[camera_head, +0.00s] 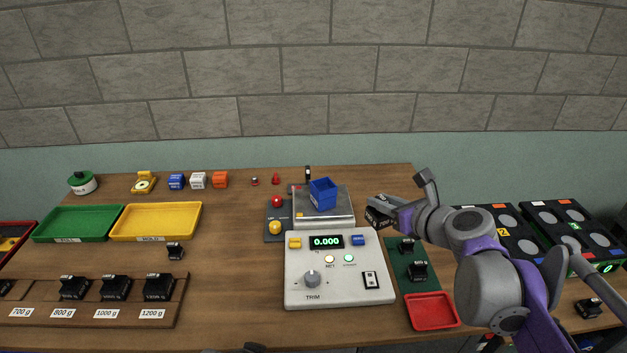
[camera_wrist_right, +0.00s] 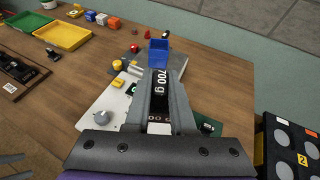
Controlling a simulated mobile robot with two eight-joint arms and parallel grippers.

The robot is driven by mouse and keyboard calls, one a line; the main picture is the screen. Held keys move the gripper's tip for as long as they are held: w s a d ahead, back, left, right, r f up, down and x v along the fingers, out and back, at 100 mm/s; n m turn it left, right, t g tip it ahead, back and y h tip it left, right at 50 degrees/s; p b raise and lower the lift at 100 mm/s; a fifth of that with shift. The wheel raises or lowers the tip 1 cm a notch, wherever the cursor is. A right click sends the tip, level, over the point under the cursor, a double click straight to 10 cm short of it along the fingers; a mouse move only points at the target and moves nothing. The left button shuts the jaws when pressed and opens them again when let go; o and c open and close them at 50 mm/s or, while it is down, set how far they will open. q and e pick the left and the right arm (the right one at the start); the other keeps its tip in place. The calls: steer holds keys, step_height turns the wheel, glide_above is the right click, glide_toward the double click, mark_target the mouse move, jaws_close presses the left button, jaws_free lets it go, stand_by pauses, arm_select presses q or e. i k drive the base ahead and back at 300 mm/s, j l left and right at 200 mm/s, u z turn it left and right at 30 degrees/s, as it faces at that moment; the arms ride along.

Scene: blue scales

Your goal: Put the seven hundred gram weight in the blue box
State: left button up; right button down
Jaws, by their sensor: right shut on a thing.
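The black weight labelled 700 g (camera_wrist_right: 160,92) is between the fingers of my right gripper (camera_wrist_right: 158,100). In the head view the right gripper (camera_head: 378,212) is shut on the weight (camera_head: 377,219), held in the air to the right of the blue box. The small open blue box (camera_head: 323,196) stands on the metal pan of the scale (camera_head: 340,218). It also shows in the wrist view (camera_wrist_right: 158,52), beyond the fingertips and apart from the weight. The scale display (camera_head: 326,241) reads 0.000.
A weight rack (camera_head: 100,316) with several black weights is at the front left. Green (camera_head: 75,224) and yellow (camera_head: 155,222) trays lie behind it. A red tray (camera_head: 432,312) and black weights on a green mat (camera_head: 405,268) are right of the scale console (camera_head: 340,292).

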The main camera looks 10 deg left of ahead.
mark_target(323, 194)
steer(key=i+j, duration=0.65)
steer(key=j, duration=0.2)
